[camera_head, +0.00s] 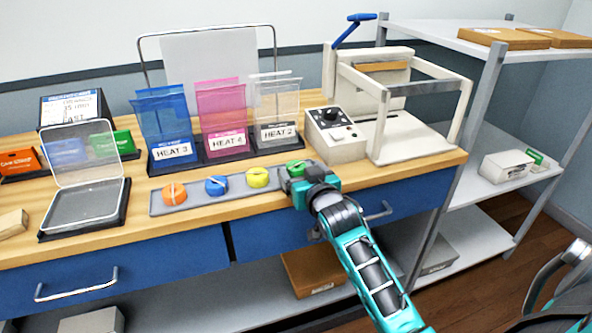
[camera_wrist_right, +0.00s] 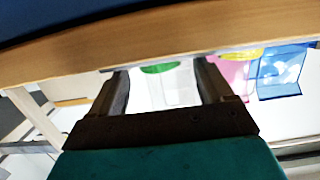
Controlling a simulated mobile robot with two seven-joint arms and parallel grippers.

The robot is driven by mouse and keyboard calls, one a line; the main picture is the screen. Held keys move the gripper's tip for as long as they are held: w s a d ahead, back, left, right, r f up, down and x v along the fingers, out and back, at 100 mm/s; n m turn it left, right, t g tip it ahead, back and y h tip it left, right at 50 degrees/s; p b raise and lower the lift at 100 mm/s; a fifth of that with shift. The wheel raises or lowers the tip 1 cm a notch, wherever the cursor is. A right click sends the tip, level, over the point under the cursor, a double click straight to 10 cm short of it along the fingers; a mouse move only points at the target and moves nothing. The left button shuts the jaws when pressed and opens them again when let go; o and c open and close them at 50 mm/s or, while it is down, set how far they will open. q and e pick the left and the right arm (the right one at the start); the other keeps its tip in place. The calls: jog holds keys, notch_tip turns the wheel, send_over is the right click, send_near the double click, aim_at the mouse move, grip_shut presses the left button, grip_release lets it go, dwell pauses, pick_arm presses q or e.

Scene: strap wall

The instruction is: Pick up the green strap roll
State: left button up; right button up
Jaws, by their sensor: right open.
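The green strap roll (camera_head: 296,165) sits at the right end of a grey strip (camera_head: 203,193) near the table's front edge, partly hidden by my right gripper (camera_head: 297,180). In the right wrist view the green roll (camera_wrist_right: 160,68) shows between and beyond the two fingers of my right gripper (camera_wrist_right: 163,85). These fingers are apart with nothing between them. Whether they touch the roll cannot be told.
Orange (camera_head: 174,193), blue (camera_head: 216,185) and yellow (camera_head: 257,177) rolls sit left of the green one. Behind stand the HEAT 3 (camera_head: 173,151), HEAT 4 (camera_head: 227,140) and HEAT 2 (camera_head: 276,132) holders. A cream machine (camera_head: 335,132) stands to the right, a clear-lidded box (camera_head: 85,203) to the left.

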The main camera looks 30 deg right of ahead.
jog(key=shift+x, duration=1.1)
jog(key=c, duration=1.1)
